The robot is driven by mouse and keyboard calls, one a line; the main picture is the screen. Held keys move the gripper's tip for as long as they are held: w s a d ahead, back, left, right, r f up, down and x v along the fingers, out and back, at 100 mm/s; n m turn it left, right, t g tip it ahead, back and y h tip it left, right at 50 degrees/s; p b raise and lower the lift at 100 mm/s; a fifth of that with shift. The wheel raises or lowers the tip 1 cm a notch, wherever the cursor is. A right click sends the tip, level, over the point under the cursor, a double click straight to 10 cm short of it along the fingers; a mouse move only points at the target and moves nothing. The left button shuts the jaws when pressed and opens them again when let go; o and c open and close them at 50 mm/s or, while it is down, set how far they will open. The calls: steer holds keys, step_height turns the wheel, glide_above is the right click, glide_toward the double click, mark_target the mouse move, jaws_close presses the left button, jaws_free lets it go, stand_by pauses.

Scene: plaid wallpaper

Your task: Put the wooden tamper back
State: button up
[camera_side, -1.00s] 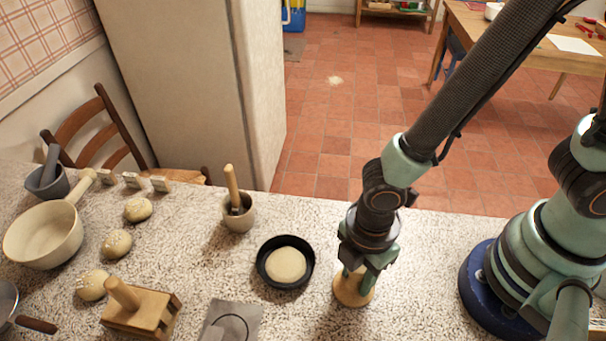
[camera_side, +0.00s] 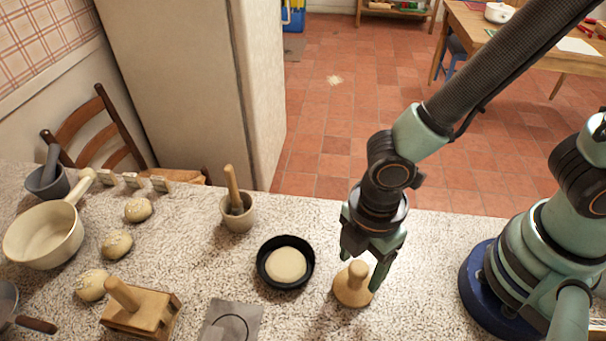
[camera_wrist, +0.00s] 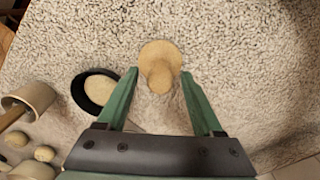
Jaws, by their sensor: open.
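The wooden tamper (camera_side: 353,286) stands upright on the speckled counter, its round base down and its knob up. It also shows in the wrist view (camera_wrist: 160,66), just beyond and between the fingertips. My gripper (camera_side: 361,268) is open around the tamper's top, with a finger on each side. In the wrist view my gripper (camera_wrist: 160,72) has clear gaps between both fingers and the knob. A black round pan (camera_side: 286,262) with a pale dough disc in it sits just left of the tamper.
A grey plate with a ring mark (camera_side: 232,322) lies at the front. A mortar with pestle (camera_side: 238,212), a wooden press (camera_side: 142,312), several dough balls (camera_side: 117,244) and a cream saucepan (camera_side: 42,240) stand further left.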

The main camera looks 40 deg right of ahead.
step_height(320, 180, up, 8)
steer(key=shift+f, duration=0.1)
steer(key=shift+w+d+r, duration=0.1)
steer(key=shift+w+r, duration=0.05)
steer(key=shift+r, duration=0.1)
steer(key=w+d+r+m+t, duration=0.2)
steer(key=w+d+r+m, duration=0.3)
steer(key=d+m, duration=0.4)
steer(key=w+d+r+m+t, duration=0.3)
steer(key=w+d+r+m, duration=0.2)
steer(key=d+m, duration=0.4)
steer(key=shift+w+d+r+t, duration=0.3)
steer(key=shift+d+r, duration=0.35)
steer(key=shift+d, duration=0.6)
